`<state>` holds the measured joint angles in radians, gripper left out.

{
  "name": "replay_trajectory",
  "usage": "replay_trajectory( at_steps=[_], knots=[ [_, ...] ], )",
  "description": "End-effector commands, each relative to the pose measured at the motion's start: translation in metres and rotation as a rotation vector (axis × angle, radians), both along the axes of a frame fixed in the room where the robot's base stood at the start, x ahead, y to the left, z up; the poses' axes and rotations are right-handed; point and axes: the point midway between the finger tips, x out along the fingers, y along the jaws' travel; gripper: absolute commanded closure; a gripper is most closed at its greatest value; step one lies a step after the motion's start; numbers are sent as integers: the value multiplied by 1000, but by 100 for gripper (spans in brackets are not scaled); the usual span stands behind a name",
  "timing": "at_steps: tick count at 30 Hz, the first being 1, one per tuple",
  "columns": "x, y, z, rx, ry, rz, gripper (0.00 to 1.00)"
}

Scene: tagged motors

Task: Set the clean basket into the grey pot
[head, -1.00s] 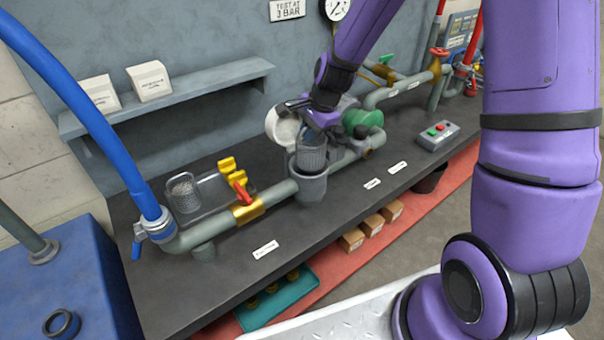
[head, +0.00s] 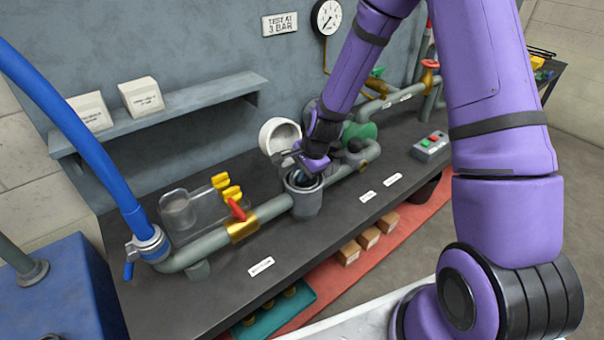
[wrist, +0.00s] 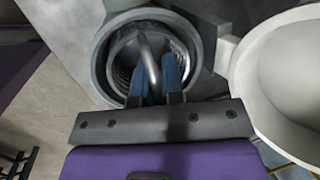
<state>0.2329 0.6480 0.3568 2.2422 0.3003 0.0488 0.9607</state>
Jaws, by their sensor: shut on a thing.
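The grey pot (head: 305,204) stands in the pipe line on the dark bench, with its mouth open upward. In the wrist view the pot's round rim (wrist: 101,68) surrounds the clean basket (wrist: 124,58), a metal mesh cup with a looped handle. The basket is down inside the pot; whether it touches the bottom is hidden. My gripper (head: 302,178) is at the pot's mouth. In the wrist view its blue fingers (wrist: 155,88) are shut on the basket's handle. The round lid, pale inside (head: 279,137), is swung open beside the pot.
A clear tray (head: 200,222) with a blurred mesh-like cup (head: 180,212) is left on the bench. A red-handled valve (head: 238,210) and yellow handles (head: 224,184) stand left of the pot. A button box (head: 430,146) is to the right. The bench front is mostly clear.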

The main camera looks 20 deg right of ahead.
Motion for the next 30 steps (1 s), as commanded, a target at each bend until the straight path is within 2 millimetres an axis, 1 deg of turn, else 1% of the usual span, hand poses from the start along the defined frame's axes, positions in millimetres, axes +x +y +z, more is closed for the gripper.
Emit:
replay_trajectory(
  at_steps=[2,8,16,17,18,20,30],
  knots=[
    [0,0,-3,0,0,0,100],
    [0,0,-2,0,-1,0,100],
    [0,0,-9,0,-1,0,100],
    [0,0,-9,1,-2,0,87],
    [0,0,-8,1,-2,0,77],
    [0,0,-8,0,-1,0,66],
    [0,0,-6,0,-1,1,66]
  ],
)
